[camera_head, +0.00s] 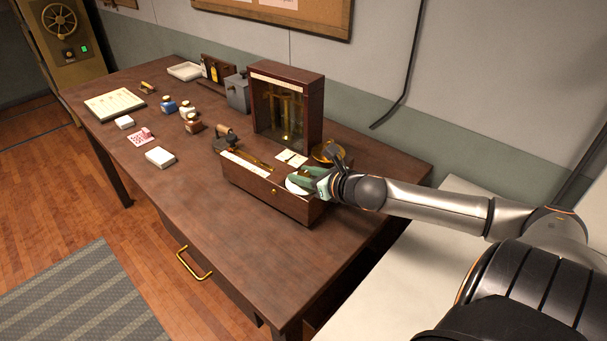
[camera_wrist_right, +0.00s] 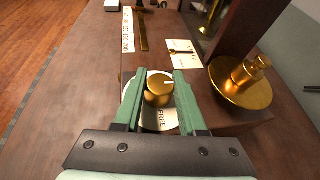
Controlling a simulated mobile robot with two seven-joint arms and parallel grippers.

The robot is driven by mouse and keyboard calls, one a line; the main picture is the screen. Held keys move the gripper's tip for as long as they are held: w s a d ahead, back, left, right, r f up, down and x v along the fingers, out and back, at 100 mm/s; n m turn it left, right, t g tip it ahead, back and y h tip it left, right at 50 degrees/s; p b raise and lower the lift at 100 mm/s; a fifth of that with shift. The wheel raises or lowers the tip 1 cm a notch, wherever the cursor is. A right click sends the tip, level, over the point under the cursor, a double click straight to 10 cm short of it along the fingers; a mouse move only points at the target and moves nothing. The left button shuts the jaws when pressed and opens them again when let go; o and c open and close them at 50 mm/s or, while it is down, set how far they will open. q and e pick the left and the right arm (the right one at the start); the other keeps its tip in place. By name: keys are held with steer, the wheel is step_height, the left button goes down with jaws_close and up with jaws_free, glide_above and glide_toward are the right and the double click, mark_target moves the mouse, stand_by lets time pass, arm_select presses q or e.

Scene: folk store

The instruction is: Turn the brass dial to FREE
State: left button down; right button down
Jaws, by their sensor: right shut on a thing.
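The brass dial (camera_wrist_right: 159,88) is a round knob with a short pale mark pointing to the right of the wrist picture. It sits on a round white plate (camera_wrist_right: 156,128), where the word FREE reads at the near side. The plate also shows in the head view (camera_head: 294,187), on the right end of a wooden box (camera_head: 262,189). My right gripper (camera_wrist_right: 158,90) is shut on the knob, one green finger on each side. It shows in the head view (camera_head: 318,178), where it hides the knob. My left gripper is not in view.
A brass pan (camera_wrist_right: 240,83) stands close right of the gripper. A glass-fronted wooden case (camera_head: 285,105) is behind the box. Bottles (camera_head: 193,123), white blocks (camera_head: 160,157) and a sheet (camera_head: 114,103) lie to the left. The table's front is clear.

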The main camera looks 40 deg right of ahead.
steer(key=shift+m+h+p, duration=0.3)
steer(key=shift+m+h, duration=0.1)
steer(key=shift+a+r+m+h+p, duration=0.1)
steer(key=shift+r+m+h+p, duration=0.1)
steer(key=shift+m+h+p, duration=0.6)
steer(key=m+g+h, duration=0.1)
steer(key=m+h, duration=0.1)
steer(key=shift+h, duration=0.4)
steer(key=shift+w+f+m+g+h, duration=0.1)
steer(key=shift+m+g+h, duration=0.4)
steer(key=shift+m+h, duration=0.35)
steer(key=m+g+h, duration=0.4)
steer(key=m, duration=0.1)
steer(key=shift+m+g, duration=0.25)
steer(key=shift+g, duration=0.15)
steer(key=m+g+h, duration=0.1)
steer(key=m+g, duration=0.2)
steer(key=m+g+h, duration=0.1)
steer(key=m+g, duration=0.2)
steer(key=shift+f+g, duration=0.1)
steer(key=shift+g, duration=0.3)
